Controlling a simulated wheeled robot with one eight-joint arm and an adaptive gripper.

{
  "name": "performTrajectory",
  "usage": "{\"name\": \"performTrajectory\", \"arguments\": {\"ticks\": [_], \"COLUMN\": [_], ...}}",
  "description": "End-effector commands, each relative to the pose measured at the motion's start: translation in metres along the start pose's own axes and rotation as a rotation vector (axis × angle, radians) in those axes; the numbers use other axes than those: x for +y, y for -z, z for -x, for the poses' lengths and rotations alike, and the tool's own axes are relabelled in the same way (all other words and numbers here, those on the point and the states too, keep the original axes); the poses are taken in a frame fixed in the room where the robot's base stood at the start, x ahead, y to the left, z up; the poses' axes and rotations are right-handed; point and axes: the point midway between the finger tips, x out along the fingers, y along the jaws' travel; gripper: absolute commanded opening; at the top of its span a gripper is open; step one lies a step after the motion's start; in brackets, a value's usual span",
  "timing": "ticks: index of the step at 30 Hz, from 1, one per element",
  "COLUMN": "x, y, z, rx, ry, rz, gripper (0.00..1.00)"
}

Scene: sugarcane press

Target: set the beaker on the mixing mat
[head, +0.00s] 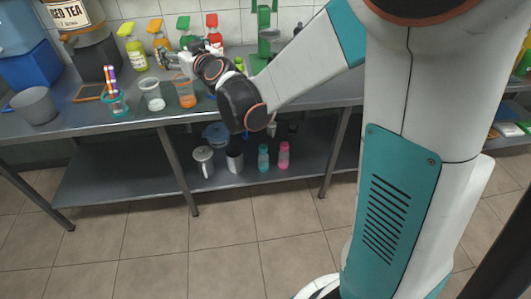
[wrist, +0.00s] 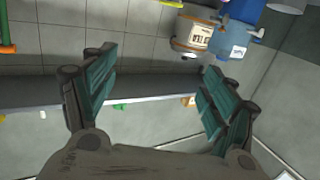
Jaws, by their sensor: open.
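My gripper (head: 168,58) is above the back part of the steel counter, among the bottles in the picture. In the wrist view my gripper (wrist: 158,62) has its fingers wide apart with nothing between them. A clear cup-like vessel with a white bottom (head: 152,95) stands upright on the counter, below and left of my gripper. An orange-tinted vessel (head: 184,92) stands just right of it. I cannot tell for sure which is the beaker. A flat dark square with an orange-brown edge (head: 90,93) lies farther left and may be the mixing mat. Neither vessel is recognisable in the wrist view.
A grey bucket (head: 37,106) and an iced tea dispenser (head: 82,45) are at left. A green press (head: 264,35) stands right.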

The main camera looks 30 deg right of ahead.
Motion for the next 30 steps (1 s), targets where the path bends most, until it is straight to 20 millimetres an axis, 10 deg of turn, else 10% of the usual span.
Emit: {"name": "performTrajectory", "arguments": {"ticks": [11,24,30], "x": [-0.033,-0.016,-0.001], "y": [-0.009,-0.092,-0.119], "z": [0.130,0.309,0.361], "rx": [-0.304,-0.731,-0.842], "ry": [0.117,-0.026,-0.123], "rz": [-0.015,-0.058,-0.075], "gripper": [0.78,0.78,0.78]}}
